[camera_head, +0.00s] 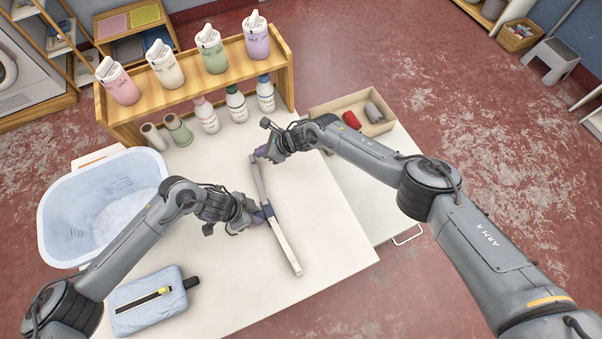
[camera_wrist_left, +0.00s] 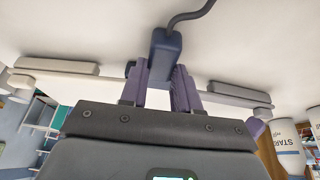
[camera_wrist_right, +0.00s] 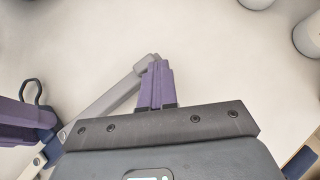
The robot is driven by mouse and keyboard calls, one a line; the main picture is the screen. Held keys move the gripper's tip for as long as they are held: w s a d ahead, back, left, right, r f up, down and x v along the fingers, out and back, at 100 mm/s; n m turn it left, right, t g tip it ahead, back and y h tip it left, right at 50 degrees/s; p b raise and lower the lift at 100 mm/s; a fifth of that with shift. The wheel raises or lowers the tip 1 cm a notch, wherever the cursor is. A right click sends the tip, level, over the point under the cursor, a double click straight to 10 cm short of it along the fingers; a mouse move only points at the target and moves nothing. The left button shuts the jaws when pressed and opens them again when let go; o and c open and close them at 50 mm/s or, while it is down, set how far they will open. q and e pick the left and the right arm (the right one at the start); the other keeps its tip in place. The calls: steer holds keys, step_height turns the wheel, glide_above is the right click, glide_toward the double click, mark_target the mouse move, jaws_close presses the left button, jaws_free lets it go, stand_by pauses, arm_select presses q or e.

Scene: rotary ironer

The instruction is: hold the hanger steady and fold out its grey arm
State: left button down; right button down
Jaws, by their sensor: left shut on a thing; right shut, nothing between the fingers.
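The hanger lies across the white table, with a dark blue hub (camera_wrist_left: 164,58) at its middle and a dark hook (camera_wrist_left: 190,17). One pale arm (camera_head: 284,245) runs to the lower right in the head view. The grey arm (camera_wrist_right: 112,94) extends the opposite way, nearly in line with it. My left gripper (camera_head: 263,213) is shut on the hub; its purple fingers flank it in the left wrist view. My right gripper (camera_head: 259,154) is shut and empty, at the far end of the grey arm. Its fingertips (camera_wrist_right: 155,68) are beside the arm's tip; I cannot tell whether they touch.
A light blue basket (camera_head: 60,228) and a zipped pouch (camera_head: 140,310) are at the left. A wooden shelf (camera_head: 200,72) with cartons stands at the back, with bottles (camera_head: 236,105) before it. A tray (camera_head: 380,126) is at the right. The table right of the hanger is clear.

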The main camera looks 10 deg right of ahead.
steer(key=shift+s+a, duration=0.1)
steer(key=shift+s, duration=0.65)
steer(key=d, duration=0.4)
steer(key=shift+w+d, duration=0.3)
steer(key=shift+w, duration=0.05)
steer(key=d+r, duration=0.7)
steer(key=shift+w, duration=0.35)
steer(key=shift+f, duration=0.1)
arm_select(q)
steer(key=c, duration=0.7)
jaws_free()
steer(key=shift+c, duration=0.2)
